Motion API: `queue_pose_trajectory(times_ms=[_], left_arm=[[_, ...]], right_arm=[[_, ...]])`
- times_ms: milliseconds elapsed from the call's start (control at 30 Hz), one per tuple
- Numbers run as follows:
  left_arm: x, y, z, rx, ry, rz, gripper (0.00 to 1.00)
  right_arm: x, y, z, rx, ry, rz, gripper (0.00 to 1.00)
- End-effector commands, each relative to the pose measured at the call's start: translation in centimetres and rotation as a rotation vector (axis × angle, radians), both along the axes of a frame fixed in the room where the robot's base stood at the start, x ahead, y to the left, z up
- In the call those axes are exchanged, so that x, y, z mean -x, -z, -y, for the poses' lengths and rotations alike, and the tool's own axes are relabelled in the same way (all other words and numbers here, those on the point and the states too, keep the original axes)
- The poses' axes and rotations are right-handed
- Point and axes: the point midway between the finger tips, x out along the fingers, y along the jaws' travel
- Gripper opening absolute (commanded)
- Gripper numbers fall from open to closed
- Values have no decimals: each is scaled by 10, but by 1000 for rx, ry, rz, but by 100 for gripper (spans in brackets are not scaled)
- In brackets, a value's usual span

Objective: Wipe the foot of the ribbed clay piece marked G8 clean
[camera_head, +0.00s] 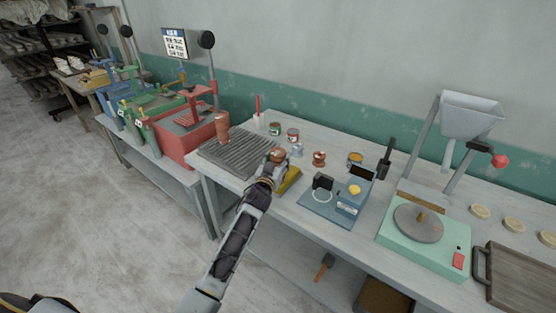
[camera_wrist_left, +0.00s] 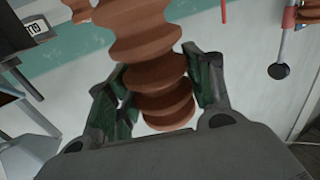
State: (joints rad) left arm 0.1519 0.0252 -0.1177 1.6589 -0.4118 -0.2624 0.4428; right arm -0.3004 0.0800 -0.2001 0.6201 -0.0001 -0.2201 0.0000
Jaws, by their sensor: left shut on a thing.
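My left gripper (camera_head: 270,172) is shut on a ribbed reddish-brown clay piece (camera_head: 278,154), above the workbench by the front edge of the slatted grey board. In the left wrist view the ribbed piece (camera_wrist_left: 155,74) stands between the two dark green finger pads (camera_wrist_left: 160,92). Its upper end runs out of the picture. A yellow block (camera_head: 289,180), perhaps a sponge, lies just right of the gripper, partly covered by it. A taller clay piece (camera_head: 222,128) stands on the slatted board. No G8 marking is readable on any piece. My right gripper is out of view.
The slatted board (camera_head: 238,154) lies on the left of the bench. A small clay piece (camera_head: 319,158), several tins and a blue device (camera_head: 335,205) stand to the right. A green turntable unit (camera_head: 425,238) is further right. Red and green presses (camera_head: 190,135) stand left.

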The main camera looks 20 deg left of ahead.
Motion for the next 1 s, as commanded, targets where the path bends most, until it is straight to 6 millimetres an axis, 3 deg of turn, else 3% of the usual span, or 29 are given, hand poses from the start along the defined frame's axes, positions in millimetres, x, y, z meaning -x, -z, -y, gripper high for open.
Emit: queue_pose_trajectory(times_ms=[1000], left_arm=[[0,4,0,0,0,3,8]], right_arm=[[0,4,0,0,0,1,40]])
